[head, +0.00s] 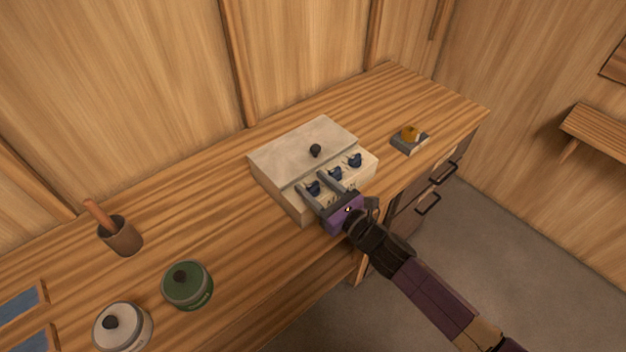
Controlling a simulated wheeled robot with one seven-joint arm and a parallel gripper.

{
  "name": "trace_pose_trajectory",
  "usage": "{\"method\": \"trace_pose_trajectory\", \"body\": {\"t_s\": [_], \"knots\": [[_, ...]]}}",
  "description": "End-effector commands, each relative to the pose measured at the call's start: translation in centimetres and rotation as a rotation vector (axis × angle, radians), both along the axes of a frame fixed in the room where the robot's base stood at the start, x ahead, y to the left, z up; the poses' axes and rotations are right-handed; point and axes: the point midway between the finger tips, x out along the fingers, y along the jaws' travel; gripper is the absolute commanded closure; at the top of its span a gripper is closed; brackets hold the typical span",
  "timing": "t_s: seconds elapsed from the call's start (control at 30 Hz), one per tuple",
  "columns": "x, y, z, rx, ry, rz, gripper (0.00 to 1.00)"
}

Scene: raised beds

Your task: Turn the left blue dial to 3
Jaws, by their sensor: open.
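A pale box (306,150) with a dark knob on its top stands on the wooden counter. Its sloped front carries three blue dials in a row. The left blue dial (313,187) sits close to the left finger of my gripper. The middle blue dial (334,174) and the right blue dial (355,160) are further right. My gripper (317,183) is open, with its fingers reaching over the front of the box around the left dial. I cannot tell whether they touch it. The dial's pointer and number marks are too small to read.
A small grey block with an orange-brown top (410,138) lies right of the box. A mortar with pestle (121,236), a green lidded pot (187,286) and a white lidded pot (122,327) stand to the left. The counter between them and the box is clear.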

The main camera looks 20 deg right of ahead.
Motion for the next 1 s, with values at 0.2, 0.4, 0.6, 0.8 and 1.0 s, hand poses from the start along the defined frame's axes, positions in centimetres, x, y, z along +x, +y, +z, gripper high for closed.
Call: {"method": "trace_pose_trajectory", "body": {"t_s": [0.2, 0.4, 0.6, 0.8, 1.0], "knots": [[0.56, 0.26, 0.01, 0.003, 0.001, 0.0, 0.47], [0.59, 0.21, -0.01, 0.002, 0.001, -0.001, 0.47], [0.58, 0.22, -0.01, 0.002, 0.001, -0.001, 0.73], [0.57, 0.24, -0.01, 0.002, 0.001, 0.0, 1.0], [0.57, 0.3, -0.09, 0.003, 0.001, -0.012, 1.0]]}}
